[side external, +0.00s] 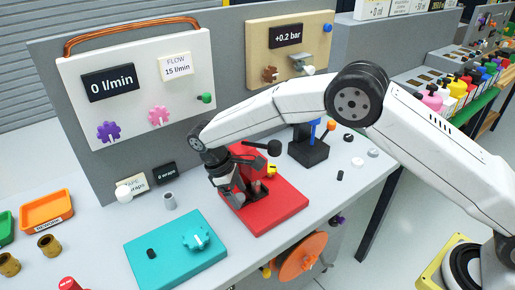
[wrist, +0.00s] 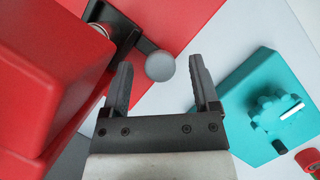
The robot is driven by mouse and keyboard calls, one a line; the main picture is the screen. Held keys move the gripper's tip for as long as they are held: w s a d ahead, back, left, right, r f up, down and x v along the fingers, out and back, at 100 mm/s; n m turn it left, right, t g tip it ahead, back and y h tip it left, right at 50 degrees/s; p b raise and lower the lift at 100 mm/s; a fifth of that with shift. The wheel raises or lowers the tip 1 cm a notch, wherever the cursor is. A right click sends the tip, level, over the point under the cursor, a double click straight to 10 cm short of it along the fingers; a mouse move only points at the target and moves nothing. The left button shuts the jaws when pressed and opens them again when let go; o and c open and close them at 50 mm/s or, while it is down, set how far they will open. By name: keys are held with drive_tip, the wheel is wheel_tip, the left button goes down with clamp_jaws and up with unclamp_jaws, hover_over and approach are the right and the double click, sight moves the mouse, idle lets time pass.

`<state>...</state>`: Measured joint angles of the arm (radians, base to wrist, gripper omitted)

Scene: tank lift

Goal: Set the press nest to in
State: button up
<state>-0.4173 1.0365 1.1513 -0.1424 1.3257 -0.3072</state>
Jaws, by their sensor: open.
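In the wrist view the red press body (wrist: 45,80) fills the left side. A dark flat arm with a grey round knob (wrist: 160,66) sticks out from beside it over the red plate; I cannot tell for certain that this is the nest's handle. My gripper (side external: 232,197) is low at the front left of the press. In the wrist view my gripper (wrist: 160,75) is open, with the knob in line between its fingertips, not clasped. The nest itself is mostly hidden.
A teal box with a dial (side external: 196,238) lies in front of the press, and also shows right of my gripper in the wrist view (wrist: 235,95). A black stand (side external: 308,150) is behind right. A grey panel rises behind.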

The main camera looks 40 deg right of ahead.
drive_tip(key=v, duration=0.7)
drive_tip(key=shift+r, duration=0.25)
drive_tip(key=shift+w, duration=0.1)
drive_tip(key=d+r+t, duration=0.1)
drive_tip(key=r, duration=0.1)
drive_tip(key=w+d+r+t, duration=0.2)
drive_tip(key=d+r, duration=0.1)
drive_tip(key=shift+r, duration=0.3)
drive_tip(key=d+r+n+t, duration=0.1)
drive_tip(key=d+r+t, duration=0.2)
drive_tip(key=d+r, duration=0.3)
drive_tip(key=s+d+f+m+y, duration=0.1)
drive_tip(key=s+d+f+m, duration=0.2)
drive_tip(key=s, duration=0.5)
drive_tip(key=s+d+f+m+y, duration=0.1)
drive_tip(key=s+d+f+m, duration=0.2)
drive_tip(key=s, duration=0.5)
drive_tip(key=s+d+f+m+y, duration=0.1)
drive_tip(key=s+d+f+m, duration=0.3)
drive_tip(key=s, duration=0.4)
drive_tip(key=shift+s+d+f, duration=0.3)
drive_tip(key=shift+d+f, duration=0.1)
drive_tip(key=shift+f, duration=0.15)
